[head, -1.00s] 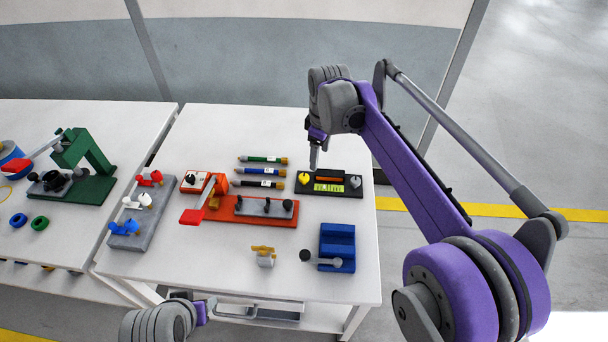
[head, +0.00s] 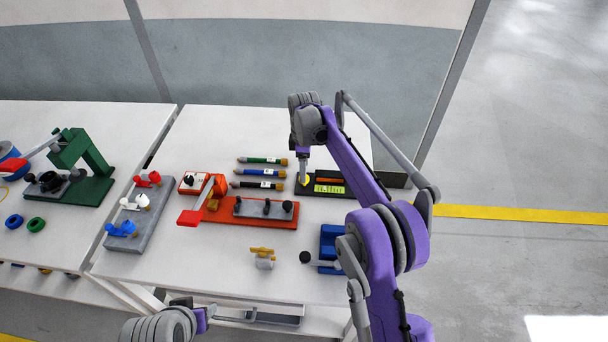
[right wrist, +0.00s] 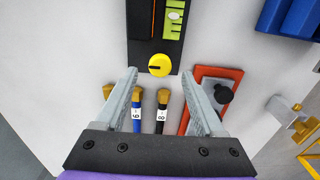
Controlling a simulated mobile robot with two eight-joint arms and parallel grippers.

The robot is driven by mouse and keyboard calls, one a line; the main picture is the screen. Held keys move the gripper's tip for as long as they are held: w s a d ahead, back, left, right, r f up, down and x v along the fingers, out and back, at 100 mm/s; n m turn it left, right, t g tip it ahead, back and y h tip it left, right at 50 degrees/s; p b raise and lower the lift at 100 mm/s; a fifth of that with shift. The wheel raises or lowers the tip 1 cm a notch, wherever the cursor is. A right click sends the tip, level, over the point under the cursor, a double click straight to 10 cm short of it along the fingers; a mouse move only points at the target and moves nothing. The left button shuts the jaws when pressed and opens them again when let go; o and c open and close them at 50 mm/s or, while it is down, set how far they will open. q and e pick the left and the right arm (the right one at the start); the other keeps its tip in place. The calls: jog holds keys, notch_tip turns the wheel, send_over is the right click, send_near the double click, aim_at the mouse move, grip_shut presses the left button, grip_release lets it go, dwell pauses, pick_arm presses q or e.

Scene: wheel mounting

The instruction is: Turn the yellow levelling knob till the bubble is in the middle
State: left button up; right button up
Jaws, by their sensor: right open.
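The yellow levelling knob (right wrist: 159,65) has a dark slot and sits at the end of a black levelling base (head: 318,193). It shows only in part behind my right gripper in the head view (head: 307,181). My right gripper (right wrist: 160,74) is open, with its fingertips on either side of the knob in the right wrist view; the height gap is hard to judge. The yellow-green vial (head: 330,189) lies on the base. Its pale bubble (right wrist: 173,15) shows near the top edge of the wrist view. My left gripper (head: 204,316) is at the bottom of the head view, its jaws unclear.
Several dark-barrelled tools (head: 262,172) lie left of the base. An orange fixture (head: 250,216) and a blue block (head: 329,240) stand nearer. A grey rack with coloured clamps (head: 140,222) is at the left. Bare white table (head: 180,275) lies in front.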

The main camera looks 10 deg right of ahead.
jog(key=shift+f, duration=1.6)
grip_shut()
